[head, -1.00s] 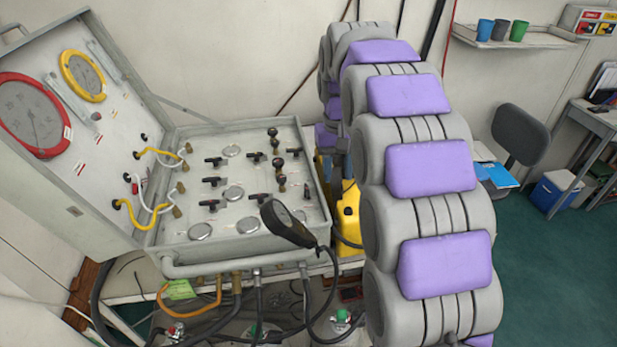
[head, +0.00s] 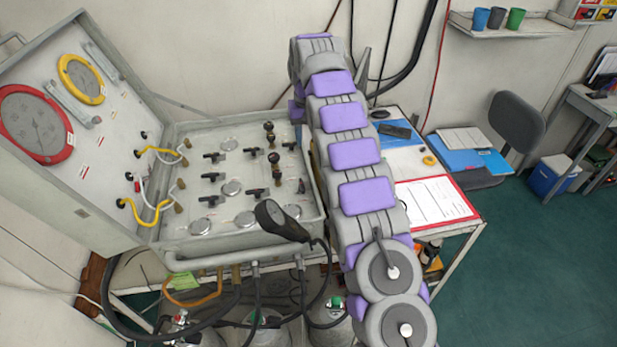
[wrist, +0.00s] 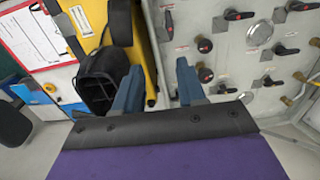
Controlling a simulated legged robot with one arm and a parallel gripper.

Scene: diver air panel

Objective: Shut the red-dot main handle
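The open grey panel case (head: 165,235) stands at left in the head view, with several black handles and knobs on its face. In the wrist view the panel (wrist: 235,50) fills the right side. Red dots show on a lever handle (wrist: 238,15) and on two knobs, an upper one (wrist: 204,46) and a lower one (wrist: 205,74). I cannot tell which one is the main handle. My gripper (wrist: 157,78) is open, its two blue-grey fingers apart and empty, beside the panel's edge. In the head view my arm hides the gripper.
A yellow case (wrist: 146,45) with a black holder (wrist: 100,80) stands beside the panel. A black handset (head: 272,218) on a hose rises at the panel's front edge. A table (head: 470,215) with papers is at right. Gas cylinders (head: 265,335) stand below.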

